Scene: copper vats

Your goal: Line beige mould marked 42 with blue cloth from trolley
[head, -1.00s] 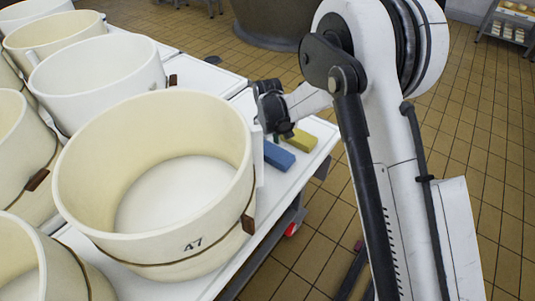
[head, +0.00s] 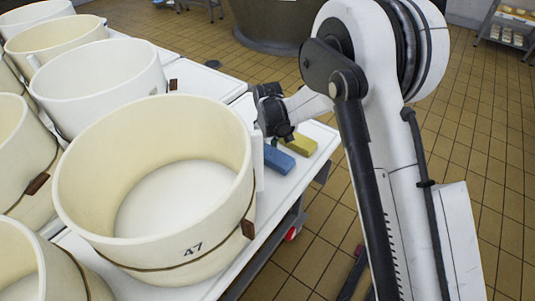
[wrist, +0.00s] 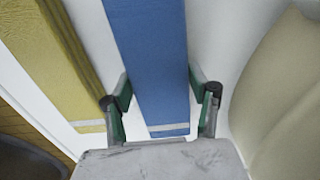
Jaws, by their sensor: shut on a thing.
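A folded blue cloth (head: 277,158) lies on the white trolley top, to the left of a yellow cloth (head: 301,144). In the wrist view the blue cloth (wrist: 150,55) runs between the two green fingers of my gripper (wrist: 158,80), which is shut on it. The cloth still appears to rest on the white surface. In the head view my gripper (head: 283,132) is small and dark above the cloths. The nearest large beige mould (head: 150,240) is marked 47; I see no mark 42 on any mould.
Several other beige and white moulds, including a white one (head: 95,90), crowd the left. A rounded beige wall (wrist: 285,85) stands close right of my gripper in the wrist view. The yellow cloth (wrist: 55,60) lies close on its left. Tiled floor (head: 490,150) is open at right.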

